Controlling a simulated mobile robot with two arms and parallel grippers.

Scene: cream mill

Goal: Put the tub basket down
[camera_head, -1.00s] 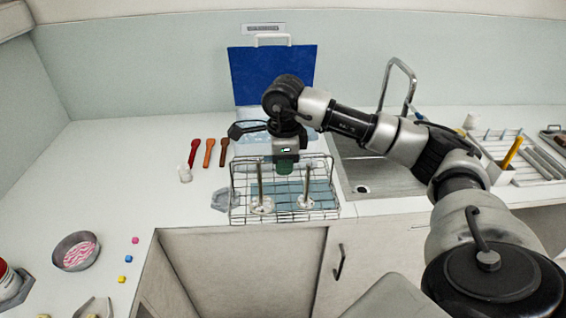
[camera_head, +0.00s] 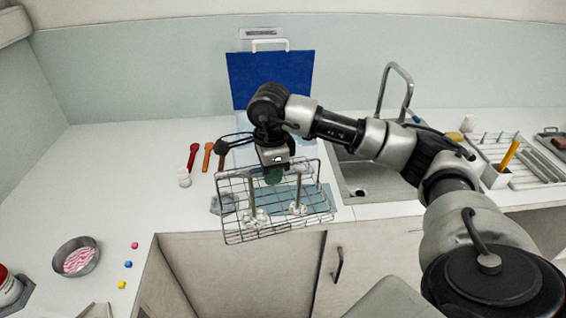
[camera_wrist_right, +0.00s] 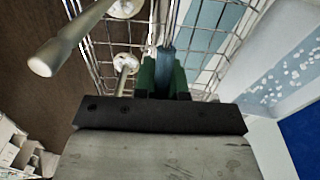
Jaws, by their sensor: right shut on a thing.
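The tub basket (camera_head: 232,222) is a wire basket in the head view, in front of the blue board and left of the sink. It is tilted, with its left end lower, and overlaps the counter's front edge. My right gripper (camera_head: 273,176) is over its far side. In the right wrist view the green fingers (camera_wrist_right: 163,75) are shut on a part of the basket (camera_wrist_right: 203,38). Two pale upright rods with round white bases show inside the basket. Whether the basket touches the counter is hard to tell. My left gripper is not in view.
A blue board (camera_head: 270,78) leans at the wall. The sink (camera_head: 372,180) is to the right. The counter (camera_head: 130,185) further left has free room.

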